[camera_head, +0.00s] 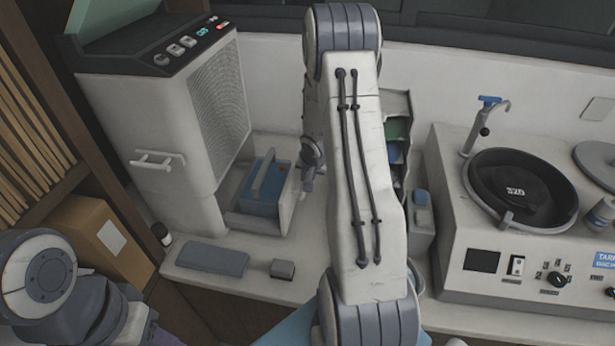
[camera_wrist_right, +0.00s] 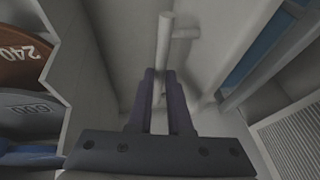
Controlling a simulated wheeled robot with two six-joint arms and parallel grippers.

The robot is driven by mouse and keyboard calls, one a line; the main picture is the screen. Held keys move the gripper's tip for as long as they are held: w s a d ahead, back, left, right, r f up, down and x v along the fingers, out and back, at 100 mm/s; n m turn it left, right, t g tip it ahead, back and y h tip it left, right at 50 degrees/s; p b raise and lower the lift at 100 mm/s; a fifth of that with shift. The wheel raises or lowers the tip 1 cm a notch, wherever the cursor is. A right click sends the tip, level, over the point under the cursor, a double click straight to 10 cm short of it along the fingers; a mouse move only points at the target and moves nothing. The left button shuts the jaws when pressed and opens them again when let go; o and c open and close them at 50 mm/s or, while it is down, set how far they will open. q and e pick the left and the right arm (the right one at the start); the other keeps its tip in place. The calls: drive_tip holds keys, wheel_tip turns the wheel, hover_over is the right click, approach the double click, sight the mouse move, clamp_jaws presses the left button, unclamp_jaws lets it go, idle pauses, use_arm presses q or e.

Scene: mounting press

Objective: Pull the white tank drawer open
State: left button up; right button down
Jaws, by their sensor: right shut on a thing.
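The white tank drawer (camera_head: 286,207) stands out from the low opening in the right side of the white machine (camera_head: 160,120); its blue inside (camera_head: 262,195) shows from above. In the right wrist view its white front (camera_wrist_right: 120,30) carries a white bar handle (camera_wrist_right: 165,38). My right gripper (camera_wrist_right: 160,76) is shut on this handle, its dark fingers on either side of the bar. In the head view my right arm hides the handle and most of the drawer's front. My left arm shows at the lower left; its gripper is outside the picture.
A disc rack (camera_head: 396,135) stands close to the right of my right arm; its numbered discs (camera_wrist_right: 25,55) show in the wrist view. A grey pad (camera_head: 213,259) and small grey block (camera_head: 282,269) lie on the counter's front. A polishing machine (camera_head: 520,265) stands at right.

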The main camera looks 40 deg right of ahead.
drive_tip(key=s+d+p, duration=0.1)
drive_tip(key=s+d, duration=0.2)
drive_tip(key=shift+s+p, duration=0.25)
drive_tip(key=shift+p, duration=0.1)
drive_tip(key=c, duration=0.8)
unclamp_jaws()
drive_tip(key=shift+c, duration=0.2)
drive_tip(key=p+v, duration=0.4)
drive_tip(key=v, duration=0.6)
drive_tip(key=shift+r+p, duration=0.2)
drive_tip(key=shift+p, duration=0.2)
drive_tip(key=shift+a, duration=0.1)
